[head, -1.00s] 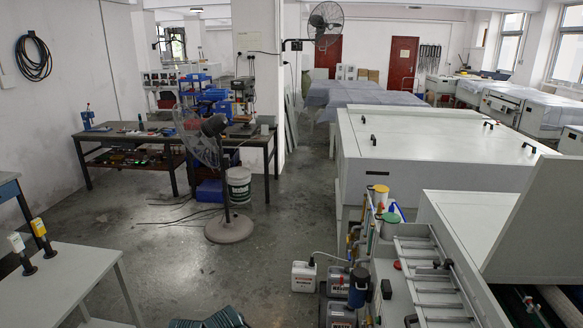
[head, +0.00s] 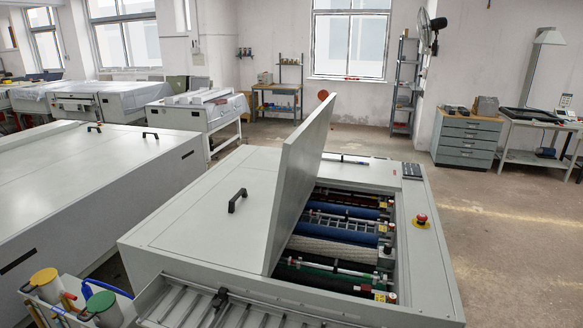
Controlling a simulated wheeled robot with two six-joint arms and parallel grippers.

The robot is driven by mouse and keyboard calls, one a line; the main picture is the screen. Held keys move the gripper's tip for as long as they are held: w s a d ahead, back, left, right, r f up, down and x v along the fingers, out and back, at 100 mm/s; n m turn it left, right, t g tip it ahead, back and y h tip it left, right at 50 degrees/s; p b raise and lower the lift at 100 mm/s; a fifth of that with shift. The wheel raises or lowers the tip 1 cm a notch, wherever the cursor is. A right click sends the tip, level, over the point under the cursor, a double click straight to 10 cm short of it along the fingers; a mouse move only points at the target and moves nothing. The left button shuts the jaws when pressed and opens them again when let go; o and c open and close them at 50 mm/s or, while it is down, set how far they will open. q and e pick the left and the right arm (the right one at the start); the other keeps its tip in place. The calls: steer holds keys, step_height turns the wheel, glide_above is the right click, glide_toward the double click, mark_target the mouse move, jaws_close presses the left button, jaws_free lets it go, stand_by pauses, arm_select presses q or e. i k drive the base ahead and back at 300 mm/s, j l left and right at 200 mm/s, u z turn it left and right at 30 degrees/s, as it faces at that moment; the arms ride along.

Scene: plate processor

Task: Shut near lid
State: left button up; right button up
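The plate processor (head: 190,268) stands in the middle of the head view, a pale grey cabinet. One lid (head: 303,170) stands raised and tilted, with its open side to the right. Below it the opening shows rollers (head: 333,225) in blue, cream, green and dark colours. Another lid (head: 215,212) with a black handle (head: 237,200) lies flat left of the raised one. I cannot tell from the picture which of the two is the near lid. Neither of my grippers is in view.
A red stop button (head: 422,219) sits on the processor's right edge. A slatted feed table (head: 190,305) and bottles (head: 103,307) are at the front left. Another large grey machine (head: 70,190) stands at left. The floor (head: 500,240) at right is clear.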

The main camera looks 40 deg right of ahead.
mark_target(301, 155)
steer(key=i+j+z, duration=0.25)
steer(key=z, duration=0.25)
steer(key=i+j+z, duration=0.15)
steer(key=j+z, duration=0.2)
steer(key=z, duration=0.15)
steer(key=i+j+z, duration=0.15)
steer(key=j+z, duration=0.65)
steer(key=z, duration=0.15)
steer(key=j+z, duration=0.5)
steer(key=j, duration=0.25)
steer(key=i, duration=0.05)
